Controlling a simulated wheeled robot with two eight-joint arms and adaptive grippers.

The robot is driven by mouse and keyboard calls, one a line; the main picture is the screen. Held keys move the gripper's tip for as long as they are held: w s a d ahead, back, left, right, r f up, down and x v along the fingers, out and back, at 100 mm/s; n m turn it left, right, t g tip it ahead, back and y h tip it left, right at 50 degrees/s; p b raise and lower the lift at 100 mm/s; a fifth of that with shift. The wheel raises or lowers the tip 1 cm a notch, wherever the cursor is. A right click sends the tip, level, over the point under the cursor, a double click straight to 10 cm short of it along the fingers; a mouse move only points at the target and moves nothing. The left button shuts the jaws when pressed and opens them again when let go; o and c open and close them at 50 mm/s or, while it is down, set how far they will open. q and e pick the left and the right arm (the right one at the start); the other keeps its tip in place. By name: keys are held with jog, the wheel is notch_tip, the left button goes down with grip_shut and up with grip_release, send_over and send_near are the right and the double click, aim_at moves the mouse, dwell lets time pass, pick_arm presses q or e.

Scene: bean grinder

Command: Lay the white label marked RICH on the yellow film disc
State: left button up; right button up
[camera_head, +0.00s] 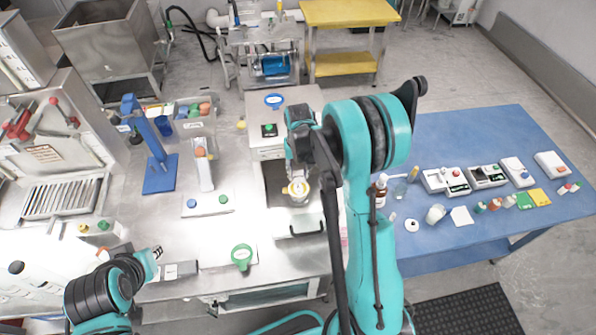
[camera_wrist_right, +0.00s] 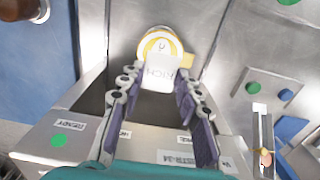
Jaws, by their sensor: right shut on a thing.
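The white label marked RICH (camera_wrist_right: 158,80) is between the fingertips of my right gripper (camera_wrist_right: 157,90), which is shut on it in the right wrist view. The yellow film disc (camera_wrist_right: 148,47) shows as a yellow ring with a pale middle just beyond the fingertips, with a yellow tab at its right. The label's far end overlaps the disc's near part in this view; I cannot tell whether they touch. In the head view the disc (camera_head: 297,188) is small below my right wrist, and the label is not distinguishable there. My left gripper (camera_head: 157,253) is at lower left, its jaw opening unclear.
Metal walls flank the dark recess (camera_wrist_right: 90,98) around the disc. A green tape ring (camera_head: 241,257) lies on the steel bench left of it. A blue stand (camera_head: 160,175) is farther left. The blue table (camera_head: 450,140) at right holds small devices, bottles and cards.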

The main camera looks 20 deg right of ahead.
aim_at(299, 177)
jog(key=shift+f+b, duration=0.15)
jog(key=shift+b, duration=0.2)
notch_tip(299, 177, down, 4)
jog(key=b, duration=0.3)
jog(key=shift+b, duration=0.4)
dwell(0.7)
jog(key=shift+f+b, duration=0.25)
jog(key=shift+b, duration=0.2)
jog(key=shift+f+b, duration=0.35)
jog(key=shift+b, duration=0.1)
dwell(0.6)
